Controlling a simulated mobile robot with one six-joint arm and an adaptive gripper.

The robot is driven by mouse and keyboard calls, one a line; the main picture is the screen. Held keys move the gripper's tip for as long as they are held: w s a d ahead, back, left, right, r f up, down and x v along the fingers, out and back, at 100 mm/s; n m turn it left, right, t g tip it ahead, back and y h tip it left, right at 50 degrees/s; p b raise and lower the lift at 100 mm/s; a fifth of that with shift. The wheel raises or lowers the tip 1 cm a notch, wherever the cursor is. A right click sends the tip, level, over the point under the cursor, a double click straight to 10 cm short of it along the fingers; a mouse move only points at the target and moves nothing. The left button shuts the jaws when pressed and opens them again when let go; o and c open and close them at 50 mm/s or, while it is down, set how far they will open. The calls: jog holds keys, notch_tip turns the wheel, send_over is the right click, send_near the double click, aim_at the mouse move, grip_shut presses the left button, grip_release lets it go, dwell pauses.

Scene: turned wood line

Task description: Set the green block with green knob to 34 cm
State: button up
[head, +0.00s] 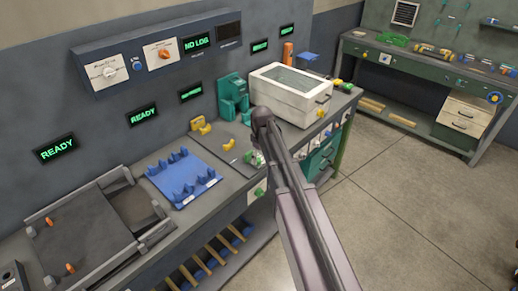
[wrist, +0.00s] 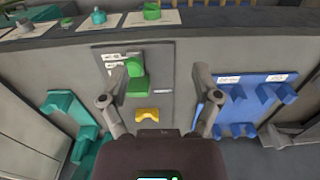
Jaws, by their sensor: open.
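The green block (wrist: 138,89) with its green knob (wrist: 135,67) sits on a dark plate (wrist: 108,54) with small white marked labels in the wrist view. The scale's figures are too small to read. My gripper (wrist: 158,72) is open, its two fingers apart with the green block and knob seen between them, nearer the left finger. I cannot tell how high the fingers are above the block. A yellow block (wrist: 148,114) lies beside the green one. In the head view, my arm covers much of this spot, and only a bit of green (head: 257,158) shows beside it.
A blue rack with pegs (head: 183,177) lies left of my arm; a teal stand (head: 232,97) and a white box (head: 291,94) stand behind. A grey tray (head: 88,222) is at the far left. Open floor (head: 400,220) lies to the right.

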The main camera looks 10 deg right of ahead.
jog(key=w+r+n+p, duration=0.3)
jog(key=w+r, duration=0.2)
jog(key=w, duration=0.3)
jog(key=shift+w+p, duration=0.35)
jog(key=shift+f, duration=0.15)
notch_tip(320, 180, down, 14)
jog(key=b, duration=1.4)
jog(key=shift+r, duration=0.25)
